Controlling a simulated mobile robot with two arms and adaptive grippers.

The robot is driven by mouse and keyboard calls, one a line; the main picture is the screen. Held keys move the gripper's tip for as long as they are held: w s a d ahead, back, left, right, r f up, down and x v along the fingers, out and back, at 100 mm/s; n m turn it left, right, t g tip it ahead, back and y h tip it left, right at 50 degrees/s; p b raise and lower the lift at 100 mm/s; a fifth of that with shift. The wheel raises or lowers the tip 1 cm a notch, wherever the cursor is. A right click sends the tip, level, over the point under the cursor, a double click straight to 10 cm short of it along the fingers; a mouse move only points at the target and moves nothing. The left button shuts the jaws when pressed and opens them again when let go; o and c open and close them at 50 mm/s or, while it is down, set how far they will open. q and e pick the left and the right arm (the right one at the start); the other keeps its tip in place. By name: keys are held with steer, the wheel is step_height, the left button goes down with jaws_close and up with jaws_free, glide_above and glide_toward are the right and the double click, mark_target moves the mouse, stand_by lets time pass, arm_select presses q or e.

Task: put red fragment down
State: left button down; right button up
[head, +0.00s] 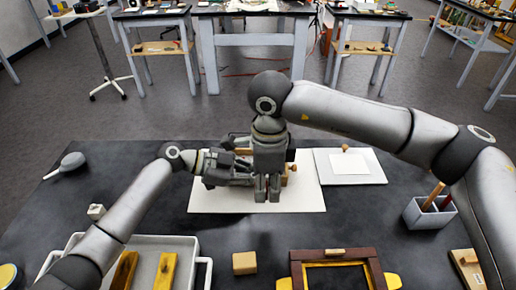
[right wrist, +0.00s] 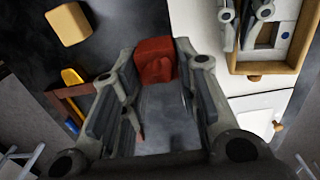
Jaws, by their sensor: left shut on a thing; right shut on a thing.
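My right gripper (head: 267,190) points down over the white board (head: 310,197) in the head view. In the right wrist view, the red fragment (right wrist: 154,60) is a blocky piece held between the fingertips of my right gripper (right wrist: 155,70). The head view hides the fragment behind the gripper. My left gripper (head: 237,165) reaches in from the left, close beside the right one. It is shut at a wooden frame (right wrist: 270,68) with a pale inside, seen in the right wrist view. Its exact hold is mostly hidden.
A white tray (head: 207,262) with gilt strips stands front left. A tan block (head: 244,263) and a dark red frame (head: 297,270) lie in front. A panel with a knob (head: 348,181) is right of the white board. A grey holder (head: 425,217) with brushes stands at right.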

mark_target(266, 220)
step_height(266, 220, down, 10)
stand_by(0.5)
steer(key=shift+f, duration=0.1)
steer(key=o, duration=1)
steer(key=shift+c, duration=0.2)
